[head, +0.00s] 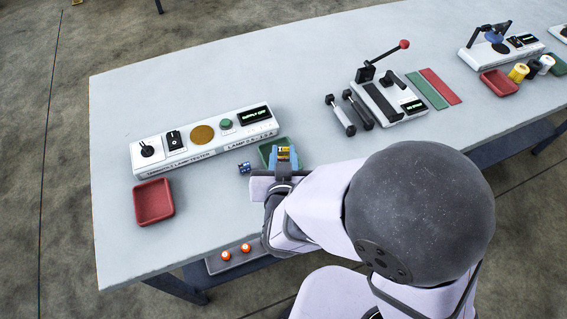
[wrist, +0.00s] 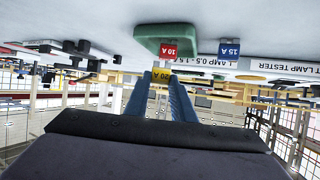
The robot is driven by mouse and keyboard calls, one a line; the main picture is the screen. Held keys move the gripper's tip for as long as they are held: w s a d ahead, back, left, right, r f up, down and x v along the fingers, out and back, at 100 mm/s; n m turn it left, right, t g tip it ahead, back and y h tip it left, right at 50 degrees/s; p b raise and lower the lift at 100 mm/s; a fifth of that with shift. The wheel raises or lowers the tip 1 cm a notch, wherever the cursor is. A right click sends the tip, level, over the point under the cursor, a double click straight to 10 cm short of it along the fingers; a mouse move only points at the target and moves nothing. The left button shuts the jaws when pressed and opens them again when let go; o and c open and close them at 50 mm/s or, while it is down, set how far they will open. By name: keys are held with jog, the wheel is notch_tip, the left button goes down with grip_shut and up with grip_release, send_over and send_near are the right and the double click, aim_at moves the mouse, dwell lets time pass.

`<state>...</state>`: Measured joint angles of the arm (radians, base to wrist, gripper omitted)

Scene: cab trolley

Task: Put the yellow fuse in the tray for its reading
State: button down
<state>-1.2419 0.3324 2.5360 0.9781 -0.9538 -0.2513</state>
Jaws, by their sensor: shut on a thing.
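My gripper (head: 285,160) is shut on the yellow fuse (wrist: 161,73), marked 20 A, which sits between its blue fingertips (wrist: 161,84). In the head view the yellow fuse (head: 284,152) shows at the green tray (head: 264,151), with the fingers covering part of the tray. A red fuse (wrist: 169,52), marked 10 A, shows against the green tray (wrist: 150,33) in the wrist view. A blue fuse (head: 244,168), marked 15 A, lies on the table left of the tray. A red tray (head: 154,201) stands farther left and looks empty.
The white lamp tester (head: 205,142) stands behind the trays, with a lever, switch, brass disc, green button and lit display. A second device (head: 385,98) with a red-knobbed lever stands to the right, beside two dark-ended rods. Table between the red tray and blue fuse is clear.

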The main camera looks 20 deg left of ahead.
jog(key=shift+f+b, duration=0.35)
jog(key=shift+f, duration=1.7)
jog(key=shift+f, duration=0.1)
jog(key=shift+f, duration=0.1)
jog(key=c, duration=1.5)
grip_release()
jog(key=shift+s+r, duration=0.15)
jog(key=shift+r, duration=0.2)
jog(key=shift+p+v, duration=0.9)
jog(key=shift+v, duration=0.2)
jog(key=p, duration=0.2)
jog(key=shift+s+d+r+p, duration=0.15)
jog(key=shift+s+r+p, duration=0.05)
jog(key=shift+p, duration=0.15)
